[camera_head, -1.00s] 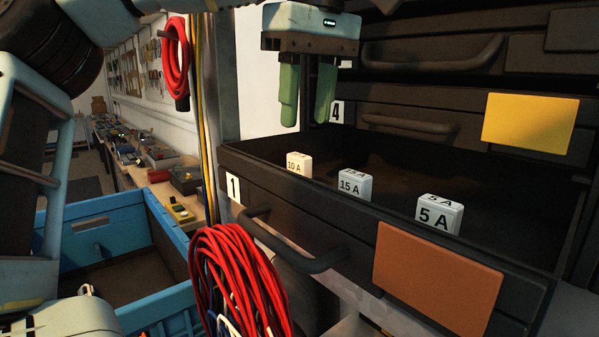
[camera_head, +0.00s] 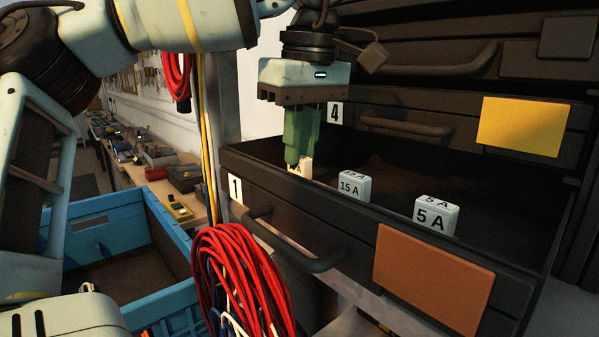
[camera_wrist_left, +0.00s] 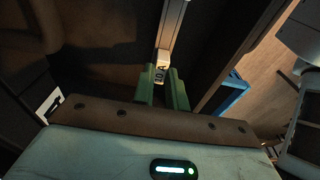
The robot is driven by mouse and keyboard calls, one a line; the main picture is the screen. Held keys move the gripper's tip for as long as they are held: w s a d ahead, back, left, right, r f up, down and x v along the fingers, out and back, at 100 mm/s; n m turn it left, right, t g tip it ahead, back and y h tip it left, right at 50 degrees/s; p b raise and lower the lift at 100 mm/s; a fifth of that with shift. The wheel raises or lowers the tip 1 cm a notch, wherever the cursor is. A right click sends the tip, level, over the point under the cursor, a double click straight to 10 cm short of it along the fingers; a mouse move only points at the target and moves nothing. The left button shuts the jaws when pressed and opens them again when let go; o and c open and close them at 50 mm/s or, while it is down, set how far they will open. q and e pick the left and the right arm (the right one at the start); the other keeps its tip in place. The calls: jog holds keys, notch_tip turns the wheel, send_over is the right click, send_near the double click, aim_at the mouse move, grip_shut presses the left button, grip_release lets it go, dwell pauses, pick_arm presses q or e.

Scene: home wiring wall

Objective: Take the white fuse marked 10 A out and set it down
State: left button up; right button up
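The white fuse marked 10 A (camera_head: 306,166) stands at the left front of the open drawer (camera_head: 262,164), mostly hidden behind my fingers in the head view. Its 10 A label shows between the green fingertips in the left wrist view (camera_wrist_left: 160,72). My left gripper (camera_head: 298,160) points down over the drawer, its fingers close together on the two sides of the fuse, seemingly shut on it. The fuse still appears low in its place. My right gripper is not in view.
A 15 A fuse (camera_head: 351,187) and a 5 A fuse (camera_head: 436,215) stand along the drawer front. Red cable (camera_head: 238,280) hangs below the drawer. A blue crate (camera_head: 165,225) stands at the left, beside a long bench (camera_head: 135,172). Closed drawers rise behind.

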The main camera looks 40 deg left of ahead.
pick_arm(q)
jog(key=shift+r, duration=0.2)
grip_shut()
